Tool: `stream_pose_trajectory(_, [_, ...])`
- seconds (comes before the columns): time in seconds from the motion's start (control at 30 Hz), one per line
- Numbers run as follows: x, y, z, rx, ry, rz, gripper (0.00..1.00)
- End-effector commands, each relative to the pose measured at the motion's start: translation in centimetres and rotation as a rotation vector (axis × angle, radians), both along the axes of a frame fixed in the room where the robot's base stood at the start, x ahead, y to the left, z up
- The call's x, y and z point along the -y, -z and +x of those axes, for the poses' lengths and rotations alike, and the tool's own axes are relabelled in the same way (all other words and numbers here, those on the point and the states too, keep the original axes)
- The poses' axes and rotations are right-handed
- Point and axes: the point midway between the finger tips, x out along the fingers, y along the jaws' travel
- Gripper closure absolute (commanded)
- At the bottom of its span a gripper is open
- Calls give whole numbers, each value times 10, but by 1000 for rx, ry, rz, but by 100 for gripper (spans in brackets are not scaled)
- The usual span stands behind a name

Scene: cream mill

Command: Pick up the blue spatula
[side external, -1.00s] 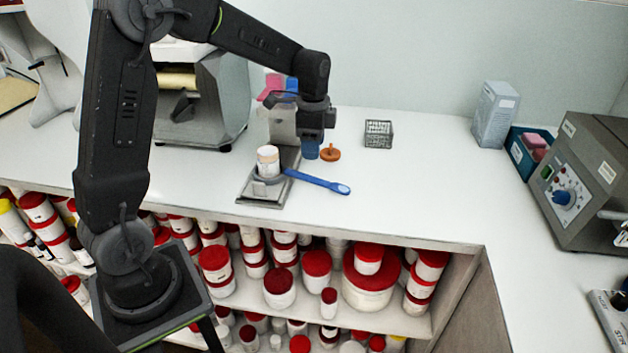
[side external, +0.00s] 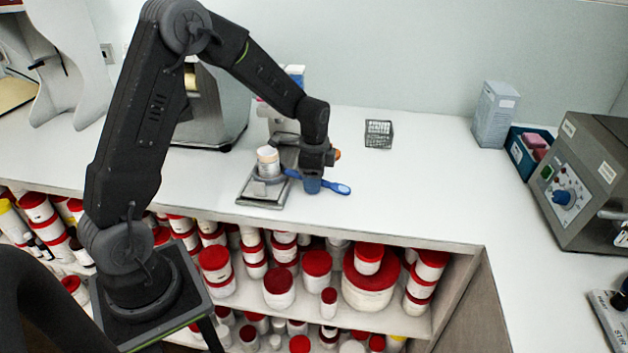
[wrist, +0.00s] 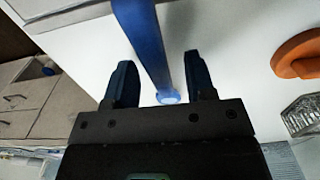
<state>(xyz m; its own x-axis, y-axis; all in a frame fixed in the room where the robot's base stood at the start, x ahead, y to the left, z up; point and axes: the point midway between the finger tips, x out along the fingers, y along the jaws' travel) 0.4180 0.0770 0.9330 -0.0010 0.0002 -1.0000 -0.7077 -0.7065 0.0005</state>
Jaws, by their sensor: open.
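The blue spatula (side external: 339,188) lies on the white counter, its left end by the small metal stand (side external: 262,193) and its round-holed end to the right. My gripper (side external: 312,187) is low over the middle of the spatula and hides part of it. In the wrist view, my gripper (wrist: 160,80) is open, with the spatula (wrist: 148,45) running between the two blue fingers. A pale round spot shows at the spatula's near end. I cannot tell whether either finger touches it.
A white jar (side external: 268,160) stands on the metal stand. An orange object (wrist: 298,55) and a wire basket (side external: 378,134) are behind the gripper. Shelves of red-lidded jars sit below the front edge.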

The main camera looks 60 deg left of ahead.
Motion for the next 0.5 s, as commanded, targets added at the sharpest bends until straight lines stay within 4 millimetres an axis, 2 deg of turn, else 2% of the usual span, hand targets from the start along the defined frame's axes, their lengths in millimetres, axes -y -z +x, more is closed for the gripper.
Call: stream_pose_trajectory(0.5, [0,3,0,0,0,0,50])
